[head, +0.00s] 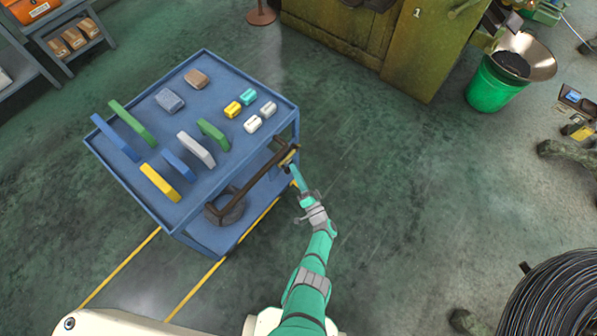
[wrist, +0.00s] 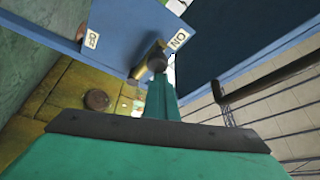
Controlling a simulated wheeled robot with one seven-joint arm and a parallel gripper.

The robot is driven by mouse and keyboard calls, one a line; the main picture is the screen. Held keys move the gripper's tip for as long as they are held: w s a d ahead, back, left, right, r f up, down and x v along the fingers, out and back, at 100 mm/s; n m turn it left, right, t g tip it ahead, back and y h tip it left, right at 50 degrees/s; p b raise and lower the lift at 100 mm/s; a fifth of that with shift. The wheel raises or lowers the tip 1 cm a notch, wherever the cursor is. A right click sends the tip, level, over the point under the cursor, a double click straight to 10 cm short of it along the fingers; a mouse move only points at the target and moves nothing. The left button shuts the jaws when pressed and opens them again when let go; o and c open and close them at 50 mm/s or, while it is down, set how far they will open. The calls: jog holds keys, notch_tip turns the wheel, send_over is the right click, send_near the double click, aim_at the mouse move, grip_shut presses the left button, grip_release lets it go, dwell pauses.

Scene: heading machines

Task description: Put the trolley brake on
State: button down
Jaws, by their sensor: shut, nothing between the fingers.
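The blue trolley (head: 178,212) stands left of centre in the head view, with a dark bar along its near right side. A yellow brake lever (head: 287,155) sits at its right end. In the wrist view the yellow lever with a dark round end (wrist: 157,62) is beside a label (wrist: 179,40) that reads ON turned over. Another label (wrist: 92,40), too small to read surely, is on the same blue plate to the left. My gripper (head: 295,172) is shut and empty, its teal fingers (wrist: 161,88) right at the lever's end; whether they touch it I cannot tell.
Several coloured blocks and small packs lie on the trolley top. A green machine (head: 385,50) stands behind, with a green bucket (head: 495,85) to its right. A black coil (head: 555,300) is at the lower right. The floor right of the trolley is clear.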

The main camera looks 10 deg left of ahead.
jog(key=shift+s+a+f, duration=0.25)
jog(key=shift+s+f, duration=0.1)
jog(key=shift+f, duration=0.05)
jog(key=shift+w+d+r, duration=0.8)
jog(key=shift+w+r, duration=0.1)
jog(key=shift+r, duration=1.15)
jog(key=s+d+f, duration=0.3)
jog(key=s+d, duration=0.3)
jog(key=d, duration=0.1)
jog(key=shift+f, duration=0.35)
